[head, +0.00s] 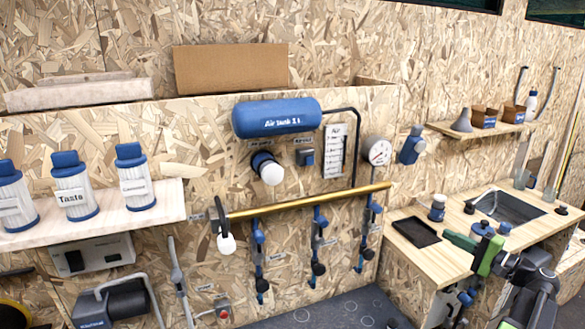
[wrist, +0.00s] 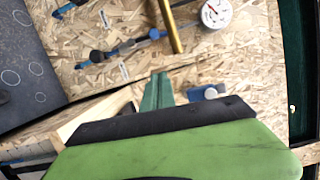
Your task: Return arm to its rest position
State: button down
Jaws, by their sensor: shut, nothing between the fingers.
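My gripper (head: 448,236) is in the lower right of the head view, over the wooden counter by the sink. My dark and green arm reaches up to it from the bottom right corner. In the wrist view, the green fingers of my gripper (wrist: 159,76) are together with nothing between them. They point toward the chipboard wall. My gripper appears clear of the wall, but its exact height above the counter is hard to tell.
The counter (head: 408,262) holds a black tray (head: 414,232), a blue-lidded jar (head: 437,208) and a sink (head: 508,208). A brass pipe (head: 300,203) with blue valves runs along the wall below a pressure gauge (head: 377,152). Dark floor (head: 330,309) is open left of the counter.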

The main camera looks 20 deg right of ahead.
jog(key=w+a+f+n+g+y, duration=0.1)
jog(key=w+a+f+n+g, duration=0.3)
jog(key=a, duration=0.6)
jog(key=w+a+f+n+g, duration=0.1)
jog(key=w+a+f+g, duration=0.15)
jog(key=a+f, duration=0.5)
jog(key=w+a+f+n+g+y, duration=0.1)
jog(key=w+a+f+n+g, duration=0.2)
jog(key=a, duration=0.8)
jog(key=s+a+f+n+g+h, duration=0.3)
jog(key=a+f+h, duration=0.1)
jog(key=a, duration=0.5)
jog(key=s+a+f+n+g+h, duration=0.3)
jog(key=a+f+n+g+h, duration=0.1)
jog(key=a, duration=0.6)
jog(key=shift+s+f, duration=0.2)
jog(key=shift+f, duration=0.5)
jog(key=shift+a, duration=0.1)
